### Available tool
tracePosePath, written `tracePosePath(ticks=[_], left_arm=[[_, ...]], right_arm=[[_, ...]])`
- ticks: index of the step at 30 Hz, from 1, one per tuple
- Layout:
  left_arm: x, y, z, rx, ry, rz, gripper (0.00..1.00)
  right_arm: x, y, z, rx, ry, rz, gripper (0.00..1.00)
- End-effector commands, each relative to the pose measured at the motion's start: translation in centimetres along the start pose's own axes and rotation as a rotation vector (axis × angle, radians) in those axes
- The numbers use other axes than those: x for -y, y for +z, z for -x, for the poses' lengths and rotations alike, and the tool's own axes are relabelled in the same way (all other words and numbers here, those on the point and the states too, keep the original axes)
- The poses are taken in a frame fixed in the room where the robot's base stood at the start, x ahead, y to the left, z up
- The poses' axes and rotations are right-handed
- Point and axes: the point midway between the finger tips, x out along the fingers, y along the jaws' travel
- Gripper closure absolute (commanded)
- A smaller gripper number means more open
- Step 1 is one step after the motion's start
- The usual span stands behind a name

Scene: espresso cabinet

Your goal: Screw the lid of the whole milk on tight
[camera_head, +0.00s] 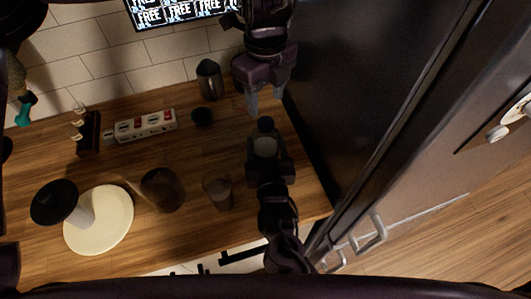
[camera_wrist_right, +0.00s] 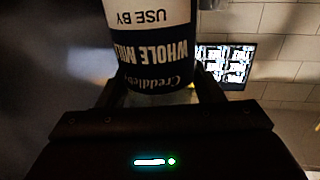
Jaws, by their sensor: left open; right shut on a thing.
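The whole milk bottle (camera_head: 264,147) stands at the right end of the wooden counter, with a dark lid (camera_head: 265,124) on its top end. Its black and white label reading "WHOLE MILK" (camera_wrist_right: 150,45) fills the top middle of the right wrist view, upside down. My right gripper (camera_head: 265,160) is shut around the bottle, one finger on each side in the right wrist view. My left gripper (camera_head: 264,103) is open, its fingers pointing down just above the lid in the picture. It appears apart from the lid. The lid's thread is hidden.
A tall dark panel (camera_head: 350,90) stands close on the right. A metal pitcher (camera_head: 209,80), a small dark cup (camera_head: 202,116) and a power strip (camera_head: 148,125) lie to the left. A glass (camera_head: 218,194), a dark container (camera_head: 162,189) and a cream disc (camera_head: 112,228) are nearer.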

Motion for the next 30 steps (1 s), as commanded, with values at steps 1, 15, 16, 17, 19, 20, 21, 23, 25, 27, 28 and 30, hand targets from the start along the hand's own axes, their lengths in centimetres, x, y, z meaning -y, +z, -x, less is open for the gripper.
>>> tracePosePath(ticks=[1, 15, 16, 17, 19, 20, 21, 23, 25, 27, 28, 30], left_arm=[[0.0, 0.0, 0.3, 0.002, 0.000, -0.026, 0.49], [-0.1, 0.0, -0.4, -0.001, 0.003, -0.047, 0.49], [-0.1, 0.0, -0.7, -0.001, 0.003, -0.048, 0.49], [-0.1, 0.0, -1.1, -0.002, 0.004, -0.048, 0.49], [-0.2, -0.1, -2.2, -0.002, 0.006, -0.048, 0.49], [-0.1, -0.1, -2.7, -0.002, 0.005, -0.048, 0.49], [-0.1, 0.0, -3.4, -0.001, 0.005, -0.047, 0.49], [-0.1, 0.0, -4.3, -0.002, 0.005, -0.047, 0.49], [-0.1, -0.1, -5.3, -0.002, 0.004, -0.047, 0.49], [-0.1, 0.0, -6.2, -0.001, 0.004, -0.046, 0.49], [-0.1, 0.0, -6.5, -0.001, 0.003, -0.046, 0.49], [-0.1, 0.0, -7.1, -0.001, 0.004, -0.045, 0.49]], right_arm=[[0.0, 0.1, 0.0, 0.002, 0.001, 0.001, 1.00], [0.0, 0.1, 0.0, 0.002, 0.001, 0.001, 1.00], [0.0, 0.1, 0.0, 0.002, 0.001, 0.001, 1.00], [0.0, 0.1, 0.0, 0.002, 0.001, 0.001, 1.00], [0.0, 0.1, 0.0, 0.002, 0.001, 0.001, 1.00], [0.0, 0.1, 0.0, 0.002, 0.001, 0.001, 1.00], [0.0, 0.1, 0.0, 0.002, 0.001, 0.001, 1.00], [0.0, 0.1, 0.0, 0.002, 0.001, 0.001, 1.00], [0.0, 0.1, 0.0, 0.002, 0.001, 0.001, 1.00], [0.0, 0.1, 0.0, 0.002, 0.001, 0.001, 1.00], [0.0, 0.1, 0.0, 0.002, 0.001, 0.001, 1.00], [0.0, 0.1, 0.0, 0.002, 0.001, 0.001, 1.00]])
